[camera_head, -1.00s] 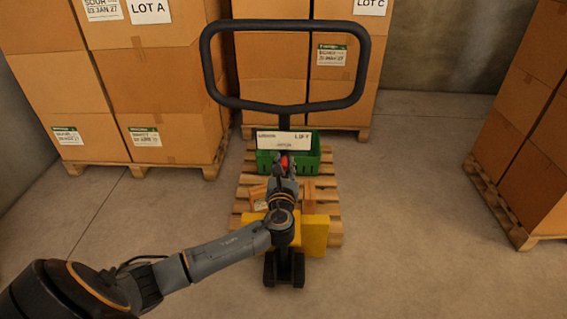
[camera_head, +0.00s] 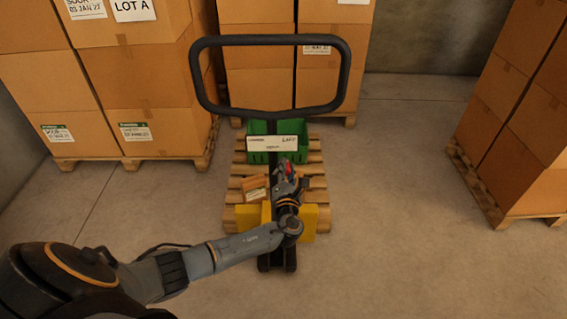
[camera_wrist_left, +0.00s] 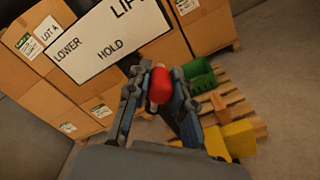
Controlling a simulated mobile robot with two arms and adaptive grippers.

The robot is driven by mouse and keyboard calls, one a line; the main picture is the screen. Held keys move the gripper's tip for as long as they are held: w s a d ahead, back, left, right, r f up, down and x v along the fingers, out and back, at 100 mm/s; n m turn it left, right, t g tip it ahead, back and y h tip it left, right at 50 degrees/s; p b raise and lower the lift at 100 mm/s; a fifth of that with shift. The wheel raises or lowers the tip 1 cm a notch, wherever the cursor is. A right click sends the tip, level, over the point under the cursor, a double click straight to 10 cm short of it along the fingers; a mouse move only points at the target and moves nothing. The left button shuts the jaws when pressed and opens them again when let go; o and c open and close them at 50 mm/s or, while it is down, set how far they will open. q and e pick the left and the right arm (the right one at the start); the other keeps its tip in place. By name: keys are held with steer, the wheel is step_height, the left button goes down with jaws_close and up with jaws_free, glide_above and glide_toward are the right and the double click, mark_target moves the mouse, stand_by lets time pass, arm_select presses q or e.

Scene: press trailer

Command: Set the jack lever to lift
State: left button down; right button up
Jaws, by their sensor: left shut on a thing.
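The pallet jack has a black loop handle (camera_head: 200,85) and a white label plate (camera_head: 272,143) below it. In the left wrist view the plate (camera_wrist_left: 95,45) reads LOWER, HOLD and a partly cut-off LIFT. The jack lever has a red knob (camera_head: 286,166), below the right half of the plate, on the LIFT side. My left gripper (camera_head: 287,172) is shut on it; in the left wrist view the knob (camera_wrist_left: 160,86) sits between the two fingers. The lever's stem is mostly hidden by my gripper. My right gripper is not in view.
A green crate (camera_head: 257,158) stands on a wooden pallet (camera_head: 235,183) behind the jack's yellow body (camera_head: 309,222). Stacked cartons on pallets stand at left (camera_head: 140,80), back and right (camera_head: 510,120). Floor is clear to the right of the jack.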

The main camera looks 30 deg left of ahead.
arm_select(q)
steer(key=shift+w+d+f+m, duration=0.1)
steer(key=shift+d+m, duration=0.05)
steer(key=shift+m, duration=0.15)
steer(key=c, duration=1.1)
jaws_free()
steer(key=v, duration=1.2)
steer(key=shift+f, duration=0.1)
